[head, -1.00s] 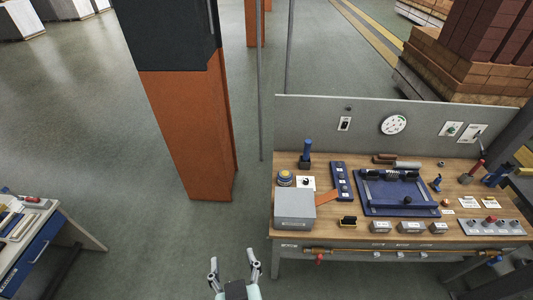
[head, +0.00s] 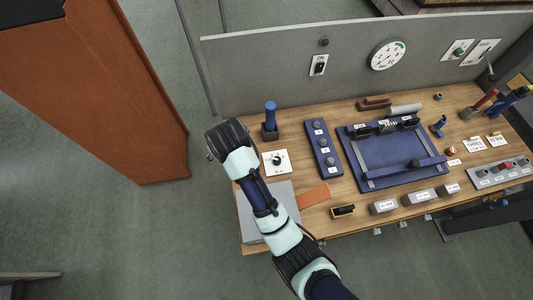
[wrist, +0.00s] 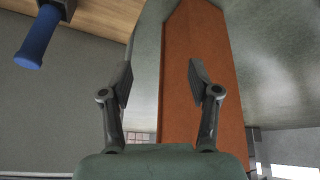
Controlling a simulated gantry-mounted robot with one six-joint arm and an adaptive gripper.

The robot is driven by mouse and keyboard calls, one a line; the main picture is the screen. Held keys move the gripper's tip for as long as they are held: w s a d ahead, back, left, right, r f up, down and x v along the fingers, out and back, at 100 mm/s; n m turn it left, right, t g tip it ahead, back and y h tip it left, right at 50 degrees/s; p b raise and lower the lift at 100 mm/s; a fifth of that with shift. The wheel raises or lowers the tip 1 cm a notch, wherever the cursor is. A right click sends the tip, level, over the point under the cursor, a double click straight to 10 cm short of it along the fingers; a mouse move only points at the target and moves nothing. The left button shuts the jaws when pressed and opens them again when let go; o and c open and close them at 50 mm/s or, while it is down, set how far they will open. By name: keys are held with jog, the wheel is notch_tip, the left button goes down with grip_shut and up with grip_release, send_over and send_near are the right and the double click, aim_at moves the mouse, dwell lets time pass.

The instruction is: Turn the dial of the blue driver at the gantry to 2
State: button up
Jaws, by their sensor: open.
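The blue driver (head: 270,118) stands upright in a dark holder at the bench's back left corner. In the wrist view, its blue handle (wrist: 38,38) is at the upper left, outside the jaws. No dial numbers are readable on it. My gripper (wrist: 160,80) is open and empty, with its two fingers spread apart. In the head view, my wrist is just left of the driver, over the bench's left edge, and my fingers are mostly hidden.
A grey back panel (head: 260,65) rises behind the bench, carrying a round white gauge (head: 387,54). A white plate with a black knob (head: 277,161) lies in front of the driver. A blue button strip (head: 322,150) is to the right. An orange pillar (head: 135,110) stands at left.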

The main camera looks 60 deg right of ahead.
jog(key=s+d+f+m+g+y+b, duration=0.1)
jog(key=s+d+f+g+b, duration=0.15)
jog(key=d+f, duration=0.35)
jog(key=s+d+f+m+g+b, duration=0.1)
jog(key=s+d+f+b, duration=0.35)
jog(key=f, duration=0.25)
jog(key=g+y+b, duration=0.1)
jog(key=b, duration=0.1)
send_over(277, 159)
jog(key=f, duration=0.3)
jog(key=shift+w+a+m, duration=0.15)
jog(key=shift+a+m, duration=0.05)
jog(key=shift+m, duration=0.2)
jog(key=shift+s+d+y+p, duration=0.15)
jog(key=shift+s+y+p, duration=0.15)
jog(key=shift+p, duration=0.15)
notch_tip(277, 159, down, 8)
jog(key=shift+w+r+b, duration=0.1)
jog(key=shift+b, duration=0.85)
jog(key=shift+c, duration=0.3)
jog(key=c, duration=1.1)
